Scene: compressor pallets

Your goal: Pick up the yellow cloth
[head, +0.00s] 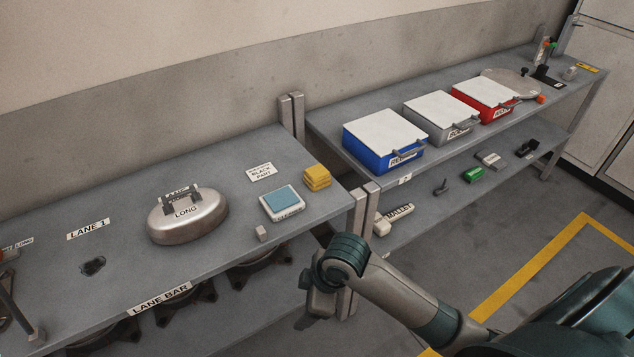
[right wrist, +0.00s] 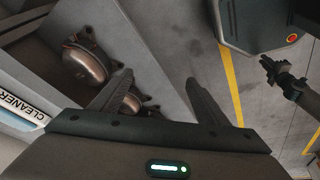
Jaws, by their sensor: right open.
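The yellow cloth (head: 317,177) is a small folded stack near the right end of the near table in the head view, behind a white box with a blue top marked cleaner (head: 282,203). My right gripper (head: 318,303) is low in front of the table's right end, apart from the cloth and below it in the picture. In the right wrist view my right gripper (right wrist: 157,95) has its two fingers spread with nothing between them. The cloth is not in that view. A dark jaw-like part at that view's right edge may be my left gripper (right wrist: 275,72).
Blue (head: 385,157), grey and red boxes stand on the far table.

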